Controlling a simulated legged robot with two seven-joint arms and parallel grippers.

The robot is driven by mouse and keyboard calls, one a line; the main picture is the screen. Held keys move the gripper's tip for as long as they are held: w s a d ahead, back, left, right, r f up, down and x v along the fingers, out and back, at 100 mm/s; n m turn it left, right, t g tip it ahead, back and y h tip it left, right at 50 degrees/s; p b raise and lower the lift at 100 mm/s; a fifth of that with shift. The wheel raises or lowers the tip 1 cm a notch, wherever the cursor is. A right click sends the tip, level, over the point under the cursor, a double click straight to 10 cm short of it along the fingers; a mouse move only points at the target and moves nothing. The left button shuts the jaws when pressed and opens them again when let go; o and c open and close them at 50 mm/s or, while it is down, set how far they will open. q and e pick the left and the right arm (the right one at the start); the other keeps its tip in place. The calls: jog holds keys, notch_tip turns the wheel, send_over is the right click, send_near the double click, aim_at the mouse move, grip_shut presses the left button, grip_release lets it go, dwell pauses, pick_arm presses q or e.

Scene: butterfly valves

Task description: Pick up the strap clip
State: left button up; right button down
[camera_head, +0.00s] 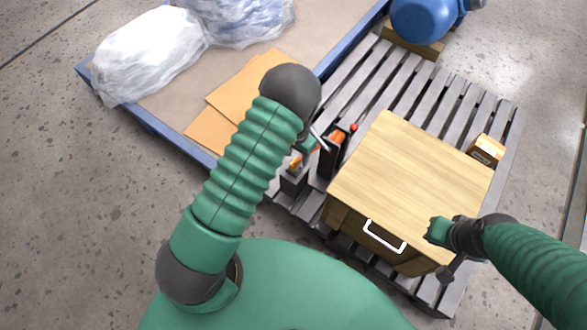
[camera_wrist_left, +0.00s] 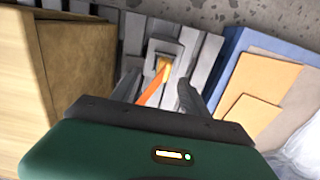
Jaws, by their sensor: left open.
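An orange-yellow piece, which looks like the strap clip (camera_wrist_left: 163,66), sits at a grey block (camera_wrist_left: 166,48) in the left wrist view. An orange strip runs from it toward the camera. In the head view a small orange part, apparently the clip (camera_head: 295,163), shows on the block (camera_head: 292,182), partly hidden by my left arm. My left gripper (camera_wrist_left: 157,80) is open, its two grey fingers on either side of the orange strip. In the head view this gripper (camera_head: 308,150) is mostly hidden behind its arm. My right gripper (camera_head: 440,233) is over the wooden box's front right; its jaws are unclear.
A wooden box (camera_head: 412,165) with a white handle stands on the grey slatted pallet (camera_head: 360,95). A dark upright tool with orange (camera_head: 332,158) stands between box and clip. A small carton (camera_head: 486,150) and blue machine (camera_head: 425,18) stand farther off. A blue-edged platform (camera_head: 150,122) is left.

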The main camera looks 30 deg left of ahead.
aim_at(295, 162)
pick_arm(q)
jog(key=shift+d+f, duration=0.25)
jog(key=shift+f, duration=0.85)
jog(key=f+b, duration=0.1)
jog(key=f, duration=0.1)
jog(key=a+f+b, duration=0.1)
jog(key=f+b, duration=0.1)
jog(key=f, duration=0.1)
jog(key=shift+w+a+f, duration=0.1)
jog(key=shift+a+f, duration=0.2)
jog(key=shift+d+r, duration=0.25)
jog(key=shift+c, duration=1.6)
grip_shut()
pick_arm(e)
jog(key=f, duration=0.4)
jog(key=shift+d, duration=0.3)
